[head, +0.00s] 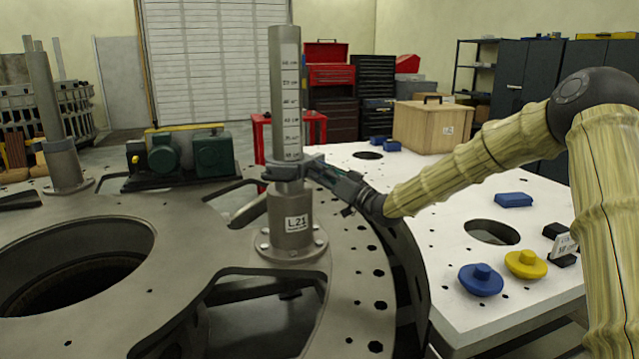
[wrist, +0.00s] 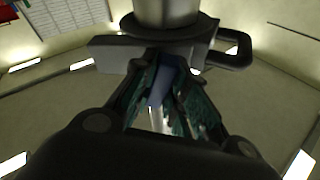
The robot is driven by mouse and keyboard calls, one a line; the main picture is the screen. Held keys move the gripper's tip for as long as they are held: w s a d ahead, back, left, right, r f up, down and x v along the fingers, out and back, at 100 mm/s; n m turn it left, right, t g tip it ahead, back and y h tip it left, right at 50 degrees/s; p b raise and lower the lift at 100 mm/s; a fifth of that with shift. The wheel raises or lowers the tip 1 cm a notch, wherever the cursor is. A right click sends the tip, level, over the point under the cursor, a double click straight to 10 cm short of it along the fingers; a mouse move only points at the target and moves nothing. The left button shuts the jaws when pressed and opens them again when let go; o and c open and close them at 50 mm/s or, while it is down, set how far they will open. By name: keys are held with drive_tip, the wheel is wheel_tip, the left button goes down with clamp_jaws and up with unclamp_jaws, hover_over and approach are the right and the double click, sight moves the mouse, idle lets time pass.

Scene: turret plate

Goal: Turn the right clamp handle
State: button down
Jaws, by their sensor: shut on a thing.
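The right clamp (head: 288,170) is a dark grey collar around the upright metal post (head: 286,100) with the height scale, above the base labelled L21. My gripper (head: 325,175) reaches it from the right at collar height. In the wrist view the collar (wrist: 110,55) crosses the top, with a dark loop (wrist: 237,48) at its right. The clamp handle (wrist: 168,85) shows as a blue-grey piece below the collar. My gripper's fingers (wrist: 172,95) are closed on it from both sides. The handle's far end is hidden by the fingers.
A large turret plate (head: 190,245) with wide openings surrounds the post. Another post (head: 45,100) with a collar stands at the left. A green motor unit (head: 190,155) sits behind. A white table (head: 440,215) at the right holds blue and yellow knobs and a wooden box (head: 433,125).

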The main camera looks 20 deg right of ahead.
drive_tip(key=shift+n+g+y+b, duration=0.5)
drive_tip(key=shift+n+y+b, duration=0.45)
drive_tip(key=shift+n, duration=1.15)
drive_tip(key=shift+d+r+n, duration=0.1)
drive_tip(key=shift+r+n, duration=0.05)
drive_tip(key=shift+n, duration=0.15)
drive_tip(key=c, duration=1.4)
unclamp_jaws()
drive_tip(key=shift+h, duration=0.25)
drive_tip(key=v, duration=1.2)
drive_tip(key=shift+w, duration=0.1)
